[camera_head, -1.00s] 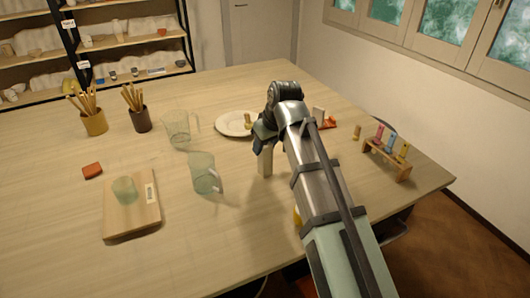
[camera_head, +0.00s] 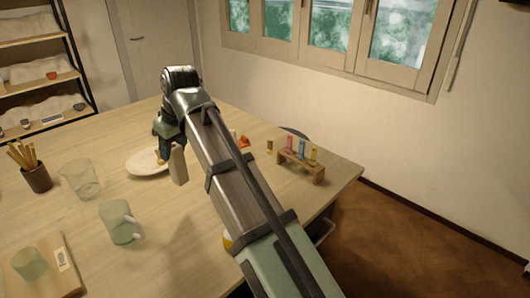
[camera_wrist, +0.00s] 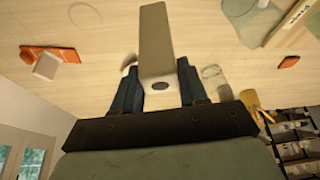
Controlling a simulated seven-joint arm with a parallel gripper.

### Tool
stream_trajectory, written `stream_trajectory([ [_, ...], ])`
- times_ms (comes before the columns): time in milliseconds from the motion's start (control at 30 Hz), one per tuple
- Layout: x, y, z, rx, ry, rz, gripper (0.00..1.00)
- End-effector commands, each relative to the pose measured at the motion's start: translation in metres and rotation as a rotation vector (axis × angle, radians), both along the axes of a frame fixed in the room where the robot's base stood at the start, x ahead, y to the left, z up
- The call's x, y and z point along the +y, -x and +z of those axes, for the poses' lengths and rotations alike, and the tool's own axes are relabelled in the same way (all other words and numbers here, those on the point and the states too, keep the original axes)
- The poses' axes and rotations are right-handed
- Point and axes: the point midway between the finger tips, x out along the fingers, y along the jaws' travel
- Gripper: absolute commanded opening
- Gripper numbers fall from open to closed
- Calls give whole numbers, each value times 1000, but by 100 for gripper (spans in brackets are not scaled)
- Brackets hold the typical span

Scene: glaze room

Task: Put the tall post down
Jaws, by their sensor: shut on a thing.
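The tall post (camera_head: 178,165) is a pale beige, square-sided block. In the head view it hangs upright below my gripper (camera_head: 168,128), beside the right rim of the white plate (camera_head: 140,168). In the wrist view the post (camera_wrist: 157,40) stands between the two dark blue fingers of my gripper (camera_wrist: 158,88), which are shut on it. Its near end has a dark round spot. I cannot tell whether its lower end touches the table.
A wooden rack (camera_head: 300,166) with coloured vials is at the right, near the table edge. A pencil cup (camera_head: 37,178) and a board (camera_head: 62,275) with a green glass are farther left.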

Motion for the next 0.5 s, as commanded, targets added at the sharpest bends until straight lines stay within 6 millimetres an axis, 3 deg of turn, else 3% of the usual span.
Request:
stream_trajectory([
  [167,1,-1,18,-2,-1,0,0],
  [400,0,-4,57,-2,-1,-4,0],
  [500,-14,-22,54,0,0,-32,0],
])
